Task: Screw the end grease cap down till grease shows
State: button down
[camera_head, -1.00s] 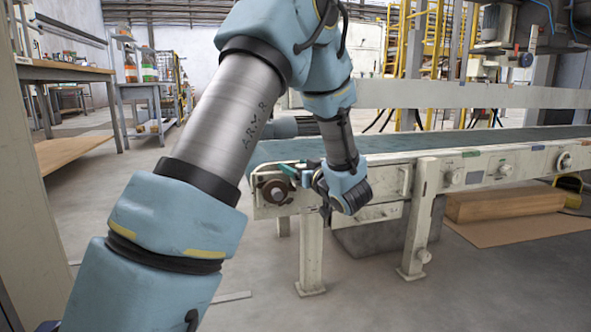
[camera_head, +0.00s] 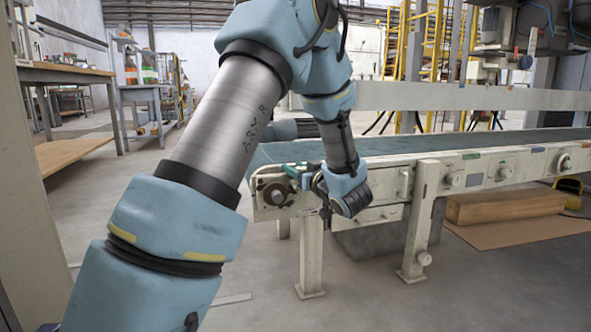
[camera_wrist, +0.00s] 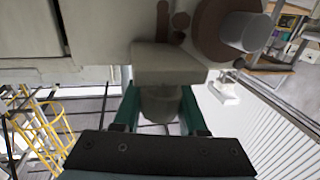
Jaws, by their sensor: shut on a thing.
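The end grease cap (camera_wrist: 160,104) is a grey, rounded cylinder in the wrist view, just below a pale block (camera_wrist: 168,64) on the machine frame. My gripper (camera_wrist: 158,112) has its two green fingers on either side of the cap, shut on it. In the head view my gripper (camera_head: 297,172) is at the near left end of the conveyor, beside the round brown bearing (camera_head: 276,193). My wrist hides the cap there. No grease can be made out.
The bearing and its grey shaft end (camera_wrist: 246,31) stand close by my fingers in the wrist view. The conveyor's pale side frame (camera_head: 490,167) runs off to the right on legs. A wooden workbench (camera_head: 60,72) is at the left; the floor between is clear.

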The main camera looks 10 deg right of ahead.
jog(key=shift+h, duration=0.3)
